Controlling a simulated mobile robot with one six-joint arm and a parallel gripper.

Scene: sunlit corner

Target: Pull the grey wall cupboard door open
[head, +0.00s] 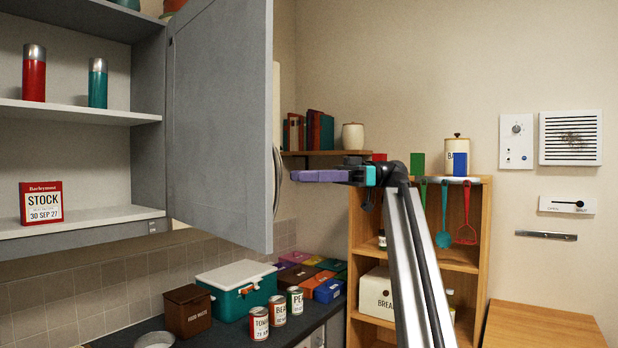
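The grey wall cupboard door (220,125) stands swung out wide from the grey wall cupboard (150,140), and the shelves inside show. A curved metal handle (277,180) runs upright near the door's free edge. My gripper (293,176), with purple fingers, is just right of the handle and points left at it. In the picture a small gap lies between fingertips and handle, so it does not appear to hold it. The fingers are seen side-on and overlap, so their opening is hidden.
Inside the cupboard are a red canister (34,75), a teal canister (98,84) and a stock box (41,202). Below, the dark counter (310,315) holds tins, a teal box (238,287) and a brown box (188,311). A wooden shelf unit (482,240) stands right.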

